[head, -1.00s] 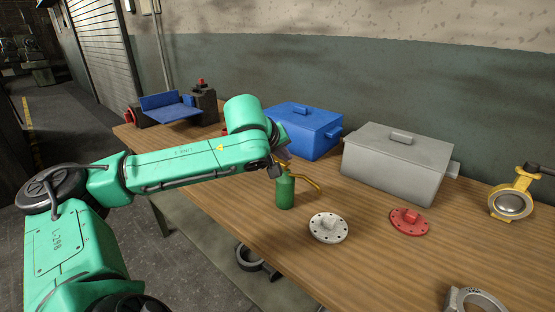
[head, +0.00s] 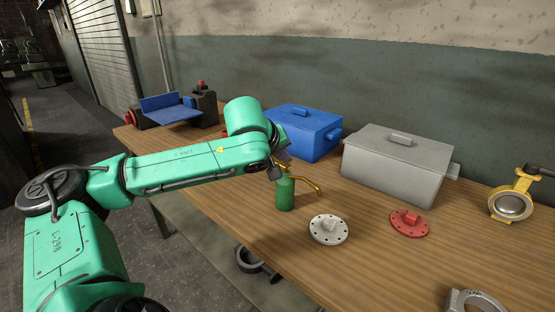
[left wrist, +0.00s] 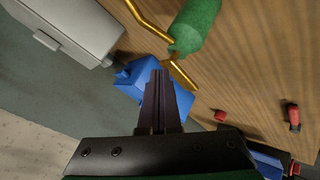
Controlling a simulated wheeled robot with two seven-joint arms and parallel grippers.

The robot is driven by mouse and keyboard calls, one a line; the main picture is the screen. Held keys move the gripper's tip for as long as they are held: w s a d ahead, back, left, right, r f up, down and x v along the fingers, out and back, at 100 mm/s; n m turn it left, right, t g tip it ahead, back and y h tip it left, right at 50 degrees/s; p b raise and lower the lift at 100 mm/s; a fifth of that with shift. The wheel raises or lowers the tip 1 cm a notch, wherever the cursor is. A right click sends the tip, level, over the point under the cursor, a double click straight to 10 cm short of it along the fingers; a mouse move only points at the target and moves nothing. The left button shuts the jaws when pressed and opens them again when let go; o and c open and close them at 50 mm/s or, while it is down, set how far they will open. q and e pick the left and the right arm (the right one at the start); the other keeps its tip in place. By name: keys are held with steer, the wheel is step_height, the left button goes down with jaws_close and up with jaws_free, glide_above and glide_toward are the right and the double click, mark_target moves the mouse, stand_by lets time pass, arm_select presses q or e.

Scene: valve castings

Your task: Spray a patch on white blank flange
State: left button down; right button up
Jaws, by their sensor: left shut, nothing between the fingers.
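The white blank flange (head: 329,229) lies on the wooden table, a round plate with a raised block and holes around its rim. A green can (head: 285,193) with a brass spout (head: 308,184) and brass lever stands upright behind and left of the flange. It also shows in the left wrist view (left wrist: 198,25). My left gripper (head: 282,167) is at the top of the can, close to the brass lever. In the left wrist view its fingers (left wrist: 160,74) are shut and empty, beside the brass lever (left wrist: 180,74). I cannot tell whether they touch it. My right gripper is out of view.
A red flange (head: 409,223) lies right of the white one. A blue lidded box (head: 305,132) and a grey lidded box (head: 396,166) stand behind. A yellow valve (head: 511,205) and a grey ring casting (head: 474,300) are at the right. The table's front right is mostly clear.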

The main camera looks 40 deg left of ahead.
mark_target(285, 166)
arm_select(q)
steer(key=shift+f, duration=0.15)
stand_by(0.4)
steer(key=shift+f+b, duration=0.4)
steer(key=shift+b, duration=0.1)
steer(key=shift+r+p, duration=0.45)
step_height(285, 166, up, 6)
steer(key=p, duration=0.5)
steer(key=shift+r+p, duration=0.15)
steer(key=shift+p, duration=0.25)
stand_by(1.8)
